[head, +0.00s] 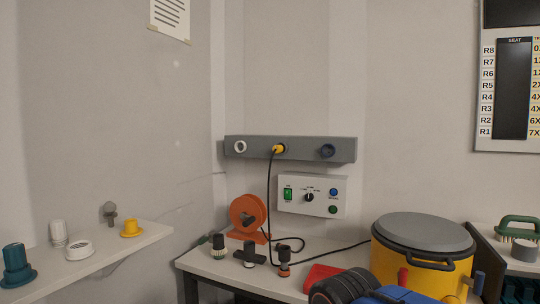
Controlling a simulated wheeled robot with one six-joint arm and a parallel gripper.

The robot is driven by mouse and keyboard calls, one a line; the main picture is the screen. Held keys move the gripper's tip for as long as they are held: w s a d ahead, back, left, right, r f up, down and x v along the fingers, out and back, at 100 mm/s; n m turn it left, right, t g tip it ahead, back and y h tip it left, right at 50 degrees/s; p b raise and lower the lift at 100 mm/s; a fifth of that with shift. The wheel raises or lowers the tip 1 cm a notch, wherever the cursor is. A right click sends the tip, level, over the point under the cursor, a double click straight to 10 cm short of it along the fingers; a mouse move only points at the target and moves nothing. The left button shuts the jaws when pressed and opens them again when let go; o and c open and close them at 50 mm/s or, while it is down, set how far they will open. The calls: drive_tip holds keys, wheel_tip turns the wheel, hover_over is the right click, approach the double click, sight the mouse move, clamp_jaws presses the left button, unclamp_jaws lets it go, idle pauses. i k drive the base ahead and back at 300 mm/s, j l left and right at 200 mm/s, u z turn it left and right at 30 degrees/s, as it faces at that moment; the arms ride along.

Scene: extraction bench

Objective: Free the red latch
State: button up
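A yellow drum (425,271) with a grey lid (423,231) stands at the right end of the bench. A small red upright part (403,276) shows low on the drum's front left and looks like the red latch. Its lower end is hidden behind a blue and black form at the bottom edge, probably my arm. Whether the latch is closed cannot be told. A blue part (480,281) sits on the drum's right side. A dark handle (416,262) crosses the drum's front below the lid. My gripper's fingertips are not in view.
The bench (222,270) holds an orange reel (248,215), several small fittings and a flat red item (320,276). A black cable hangs from a yellow plug (279,148) on the grey wall rail (300,147). A control box (312,195) is below it. A side shelf (100,257) holds several fittings.

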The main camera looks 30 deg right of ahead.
sight(403, 274)
drive_tip(key=l+z, duration=0.15)
drive_tip(key=z, duration=1.1)
drive_tip(key=k+l+z, duration=0.15)
drive_tip(key=k+z, duration=0.15)
drive_tip(key=z, duration=0.15)
drive_tip(key=k+l+z, duration=0.25)
drive_tip(key=z, duration=0.25)
drive_tip(key=k, duration=0.05)
